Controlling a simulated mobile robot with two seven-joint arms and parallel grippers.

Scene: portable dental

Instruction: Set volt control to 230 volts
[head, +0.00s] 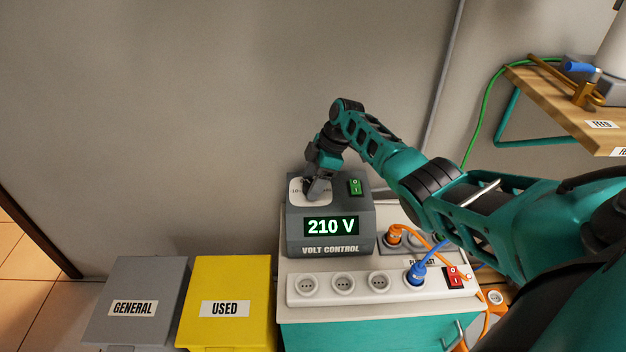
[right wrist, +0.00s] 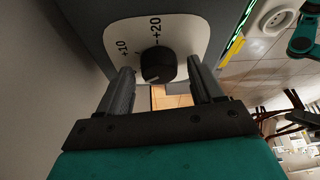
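The volt control box (head: 300,235) stands on the white cabinet top, and its green display (head: 331,226) reads 210 V. My right gripper (head: 316,190) is at the dial plate (head: 297,187) on the box's upper left. In the right wrist view, the black knob (right wrist: 157,66) sits on the white dial plate (right wrist: 185,28) marked +10 and +20. The fingers of my right gripper (right wrist: 160,88) are apart, one on each side of the knob, with gaps visible. In the head view the gripper hides the knob. My left gripper is not in view.
A green switch (head: 355,187) is right of the dial. Grey (head: 135,280) and yellow (head: 232,275) bins stand left. A wooden shelf (head: 570,100) is at upper right.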

